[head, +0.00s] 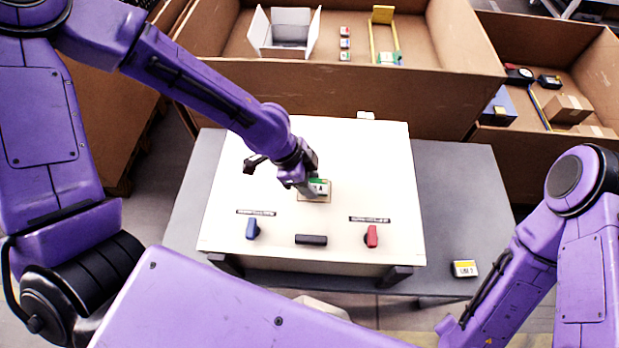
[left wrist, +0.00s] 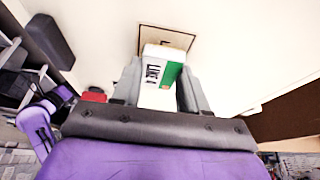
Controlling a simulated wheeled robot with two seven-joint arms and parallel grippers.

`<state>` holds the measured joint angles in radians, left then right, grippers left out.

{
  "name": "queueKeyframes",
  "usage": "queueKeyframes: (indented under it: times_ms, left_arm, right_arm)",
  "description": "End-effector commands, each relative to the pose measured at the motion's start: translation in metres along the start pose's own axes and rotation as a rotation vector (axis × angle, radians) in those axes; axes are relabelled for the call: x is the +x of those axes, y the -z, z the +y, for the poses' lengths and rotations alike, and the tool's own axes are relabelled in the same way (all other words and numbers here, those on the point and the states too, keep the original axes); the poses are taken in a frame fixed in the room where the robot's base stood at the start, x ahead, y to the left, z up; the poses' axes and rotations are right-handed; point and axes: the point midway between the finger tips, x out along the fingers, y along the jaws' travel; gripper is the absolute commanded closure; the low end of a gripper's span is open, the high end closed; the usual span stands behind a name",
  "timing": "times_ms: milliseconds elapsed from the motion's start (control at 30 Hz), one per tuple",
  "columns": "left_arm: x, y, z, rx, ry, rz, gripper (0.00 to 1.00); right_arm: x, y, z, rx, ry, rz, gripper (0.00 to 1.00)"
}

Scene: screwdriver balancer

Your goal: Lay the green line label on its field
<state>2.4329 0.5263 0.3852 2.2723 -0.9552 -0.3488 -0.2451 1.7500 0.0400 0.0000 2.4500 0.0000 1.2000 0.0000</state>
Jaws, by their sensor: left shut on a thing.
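The green line label (head: 320,187) is a small white block with a green part and dark lettering. My left gripper (head: 308,188) is shut on it over the middle of the white panel (head: 230,225). In the left wrist view the label (left wrist: 160,72) sits between the two fingers of my left gripper (left wrist: 160,88). The field (head: 325,200) is a tan, dark-edged square on the panel, largely covered by the label and gripper. Its far part shows just beyond the label in the left wrist view (left wrist: 168,37). I cannot tell whether the label touches it. My right gripper is out of view.
A blue knob (head: 252,229), a black bar handle (head: 311,240) and a red knob (head: 371,237) stand along the panel's near side. A yellow-and-white label (head: 464,268) lies on the grey table (head: 455,190) at right. Cardboard bins (head: 400,98) stand behind.

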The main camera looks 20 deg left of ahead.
Motion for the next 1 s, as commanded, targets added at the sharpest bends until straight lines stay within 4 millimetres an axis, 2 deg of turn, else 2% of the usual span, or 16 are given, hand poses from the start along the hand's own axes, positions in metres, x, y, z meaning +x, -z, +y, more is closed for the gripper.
queueKeyframes:
  times_ms: [1000]
  left_arm:
    - [0.0102, -0.0043, 0.0, 0.0, 0.0, 0.0, 0.93]
  right_arm:
    - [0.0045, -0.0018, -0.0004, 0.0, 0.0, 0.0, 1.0]
